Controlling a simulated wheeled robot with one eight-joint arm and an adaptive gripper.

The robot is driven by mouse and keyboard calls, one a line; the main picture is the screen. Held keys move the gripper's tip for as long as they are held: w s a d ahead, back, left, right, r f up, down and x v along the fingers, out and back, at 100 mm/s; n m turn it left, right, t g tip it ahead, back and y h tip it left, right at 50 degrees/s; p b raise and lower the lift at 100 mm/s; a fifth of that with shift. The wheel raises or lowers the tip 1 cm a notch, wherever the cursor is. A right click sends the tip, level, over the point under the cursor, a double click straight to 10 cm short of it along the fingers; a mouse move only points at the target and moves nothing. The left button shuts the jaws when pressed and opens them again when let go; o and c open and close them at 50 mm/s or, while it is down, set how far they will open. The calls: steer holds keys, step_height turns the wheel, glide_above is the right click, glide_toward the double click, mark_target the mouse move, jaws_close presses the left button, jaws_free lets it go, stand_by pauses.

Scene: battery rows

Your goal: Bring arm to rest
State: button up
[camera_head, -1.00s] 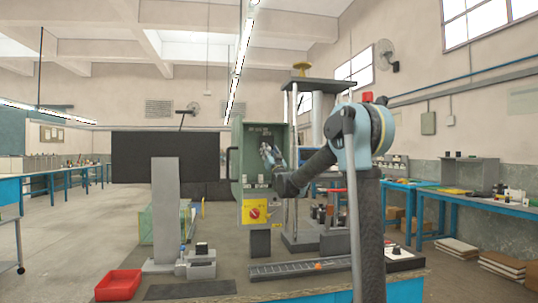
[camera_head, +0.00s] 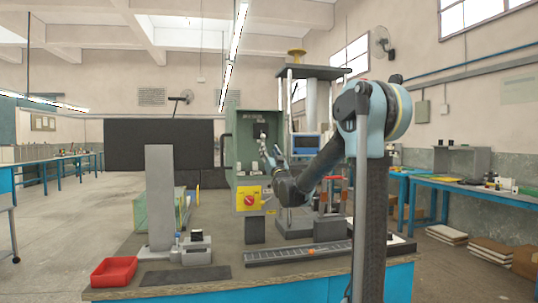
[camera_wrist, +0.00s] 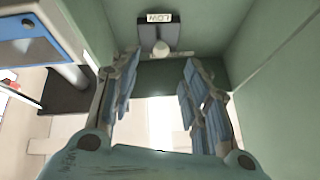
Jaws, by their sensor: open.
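My gripper (camera_head: 268,150) is at the open front of the grey-green cabinet (camera_head: 243,182) on the workbench. In the wrist view my gripper (camera_wrist: 160,85) has its two blue-grey fingers spread apart with nothing held between them. Beyond the fingers, inside the cabinet (camera_wrist: 225,35), is a dark part with a pale round knob (camera_wrist: 161,48) and an upside-down "LOW" label (camera_wrist: 160,17). I cannot tell whether the fingers touch anything. My arm reaches from the right towards the cabinet.
A yellow panel with a red knob (camera_head: 249,199) is at the cabinet's bottom. A red tray (camera_head: 114,271), a grey post (camera_head: 160,195) and a dark slotted strip (camera_head: 295,252) are on the bench. A metal frame with a small screen (camera_head: 305,144) stands right of the cabinet.

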steer(key=shift+d+f, duration=0.1)
steer(key=s+d+f+g+h, duration=0.2)
steer(key=s+d+f+g, duration=0.1)
steer(key=s+d+f, duration=0.3)
steer(key=s+d+f+g+h, duration=0.25)
steer(key=s+f+g, duration=0.2)
steer(key=f, duration=0.45)
steer(key=s+d+f+g+h, duration=0.1)
steer(key=s+d+f+g, duration=0.2)
steer(key=s+d+f, duration=0.3)
steer(key=s+d+f+g, duration=0.2)
steer(key=s+f+g, duration=0.1)
steer(key=s+f, duration=0.4)
steer(key=s+d+f+g+h, duration=0.1)
steer(key=s+f+g, duration=0.3)
steer(key=s+f, duration=0.4)
steer(key=s+d+f+g+h, duration=0.1)
steer(key=s+d+f+g, duration=0.2)
steer(key=s+f, duration=0.5)
steer(key=s, duration=0.9)
steer(key=shift+m, duration=0.4)
steer(key=shift+g, duration=0.25)
steer(key=shift+c, duration=1)
steer(key=shift+s, duration=0.15)
